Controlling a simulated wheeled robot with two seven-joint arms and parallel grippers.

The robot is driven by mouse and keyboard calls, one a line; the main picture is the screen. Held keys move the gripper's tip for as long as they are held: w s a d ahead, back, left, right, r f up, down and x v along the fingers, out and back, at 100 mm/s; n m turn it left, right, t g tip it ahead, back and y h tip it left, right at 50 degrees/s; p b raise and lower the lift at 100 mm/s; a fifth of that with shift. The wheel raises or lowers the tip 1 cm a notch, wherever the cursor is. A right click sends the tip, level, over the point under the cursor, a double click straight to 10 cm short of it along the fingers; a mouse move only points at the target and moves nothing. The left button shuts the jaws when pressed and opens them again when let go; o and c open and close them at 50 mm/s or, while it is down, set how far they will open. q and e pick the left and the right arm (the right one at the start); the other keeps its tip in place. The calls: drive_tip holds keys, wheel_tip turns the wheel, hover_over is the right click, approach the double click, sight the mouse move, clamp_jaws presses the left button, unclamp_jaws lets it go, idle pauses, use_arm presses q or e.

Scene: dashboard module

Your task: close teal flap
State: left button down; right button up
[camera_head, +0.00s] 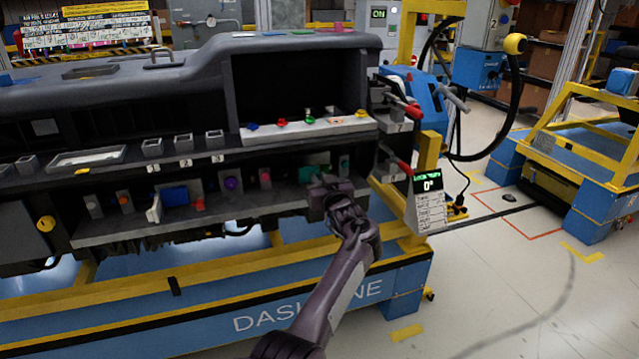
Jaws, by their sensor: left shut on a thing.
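The teal flap (307,173) shows as a small teal patch on the lower ledge of the dashboard module, right of the middle of the head view. My left gripper (318,188) is right in front of it and hides most of it. The gripper is shut on the teal flap, though its fingertips are small and dark here. How far the flap stands open is hidden. My right gripper is not in view.
The dark dashboard (180,95) rests on a yellow and blue stand (120,335). Coloured knobs line a white strip (310,128) above the ledge. Open floor (500,290) lies at right.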

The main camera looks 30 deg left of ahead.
use_arm(q)
drive_tip(key=shift+r, duration=0.1)
drive_tip(key=c, duration=1.4)
unclamp_jaws()
drive_tip(key=shift+o, duration=0.2)
drive_tip(key=shift+s+d, duration=0.15)
drive_tip(key=shift+d, duration=0.05)
drive_tip(key=v, duration=0.7)
drive_tip(key=shift+p, duration=0.3)
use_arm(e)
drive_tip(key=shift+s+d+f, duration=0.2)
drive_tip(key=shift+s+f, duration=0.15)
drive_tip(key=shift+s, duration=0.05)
use_arm(q)
drive_tip(key=shift+d, duration=0.1)
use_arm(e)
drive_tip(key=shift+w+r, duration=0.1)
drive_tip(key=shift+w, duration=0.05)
